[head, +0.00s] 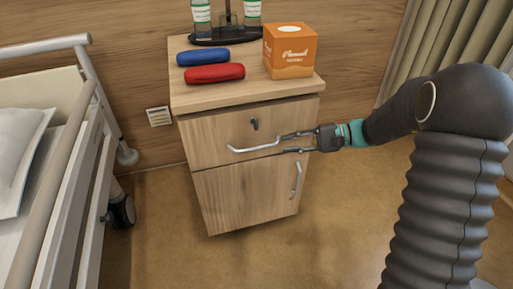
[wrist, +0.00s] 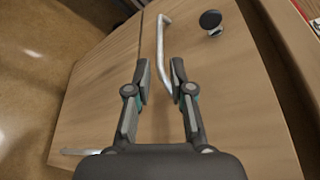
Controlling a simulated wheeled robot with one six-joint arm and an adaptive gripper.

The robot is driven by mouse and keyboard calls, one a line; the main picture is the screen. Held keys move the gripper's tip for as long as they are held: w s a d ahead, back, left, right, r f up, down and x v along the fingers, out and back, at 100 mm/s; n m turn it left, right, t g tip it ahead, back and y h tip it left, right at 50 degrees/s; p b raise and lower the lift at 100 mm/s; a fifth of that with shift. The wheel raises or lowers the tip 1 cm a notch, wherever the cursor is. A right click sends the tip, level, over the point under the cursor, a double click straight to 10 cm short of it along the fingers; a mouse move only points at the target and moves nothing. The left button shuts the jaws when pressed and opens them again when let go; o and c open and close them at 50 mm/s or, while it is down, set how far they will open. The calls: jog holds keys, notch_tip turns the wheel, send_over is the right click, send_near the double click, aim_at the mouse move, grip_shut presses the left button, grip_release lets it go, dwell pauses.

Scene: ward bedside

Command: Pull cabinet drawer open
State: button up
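The wooden bedside cabinet (head: 245,203) has a top drawer (head: 207,137) whose front looks about flush with the door below. A silver bar handle (head: 247,149) runs across the drawer front; it also shows in the wrist view (wrist: 160,45). My gripper (head: 284,143) reaches in from the right, at the handle's right end. In the wrist view my gripper (wrist: 161,75) is open, its two fingers apart on either side of the handle's near end. Gaps show between fingers and bar. I cannot tell how deep the fingertips reach around it.
A dark lock knob (head: 254,124) sits above the handle. The cabinet top carries a blue case (head: 203,56), a red case (head: 215,73), an orange box (head: 290,50) and a dark bottle stand. The door has its own handle (head: 297,179). A bed stands left; floor in front is clear.

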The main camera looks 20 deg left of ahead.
aim_at(261, 147)
jog(key=x, duration=0.9)
jog(key=shift+s+a+f, duration=0.1)
jog(key=shift+s+a, duration=0.05)
jog(key=shift+a, duration=0.2)
grip_shut()
